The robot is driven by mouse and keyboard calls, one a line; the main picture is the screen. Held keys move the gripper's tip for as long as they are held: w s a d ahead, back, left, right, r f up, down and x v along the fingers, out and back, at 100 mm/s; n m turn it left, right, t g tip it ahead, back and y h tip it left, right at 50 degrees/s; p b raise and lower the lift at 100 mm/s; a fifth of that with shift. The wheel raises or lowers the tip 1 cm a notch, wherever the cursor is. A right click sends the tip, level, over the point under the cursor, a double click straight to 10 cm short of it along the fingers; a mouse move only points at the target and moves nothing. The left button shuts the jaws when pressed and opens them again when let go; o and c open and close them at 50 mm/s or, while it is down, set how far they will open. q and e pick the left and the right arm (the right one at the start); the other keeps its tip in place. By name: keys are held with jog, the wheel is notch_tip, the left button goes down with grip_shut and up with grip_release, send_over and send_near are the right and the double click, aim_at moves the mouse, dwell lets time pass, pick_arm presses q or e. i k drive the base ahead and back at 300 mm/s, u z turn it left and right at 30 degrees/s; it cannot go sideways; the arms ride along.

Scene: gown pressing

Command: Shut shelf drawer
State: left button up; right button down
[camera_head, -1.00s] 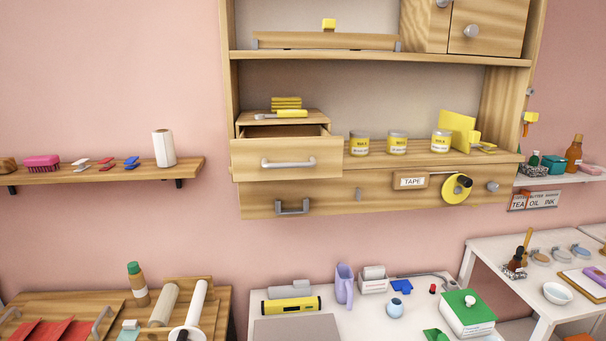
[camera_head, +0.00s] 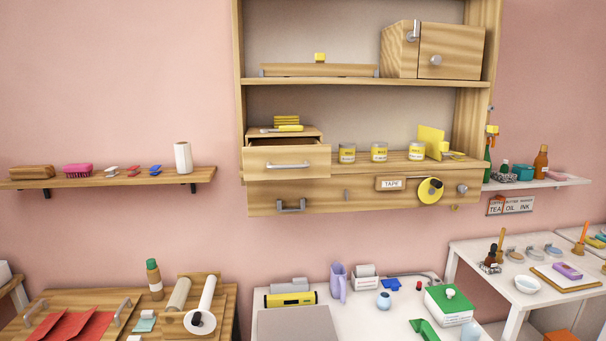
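The shelf drawer (camera_head: 287,163) is a small wooden drawer with a grey bar handle (camera_head: 288,165). It sits in a little box on the lower shelf of the wall unit (camera_head: 360,82) and is pulled out, with a dark gap showing behind its front. Yellow blocks (camera_head: 287,121) and a yellow-handled tool (camera_head: 282,129) lie on top of the box. Neither of my grippers shows in the view.
Labelled jars (camera_head: 379,152) stand right of the drawer. Below is a wider wooden front with a handle (camera_head: 291,206) and a tape roll (camera_head: 430,190). A white table (camera_head: 370,325) and a wooden worktop (camera_head: 75,305) stand beneath. The space before the drawer looks clear.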

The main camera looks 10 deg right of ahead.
aim_at(300, 158)
jog(key=u, duration=0.1)
jog(key=i, duration=0.95)
jog(key=z, duration=0.3)
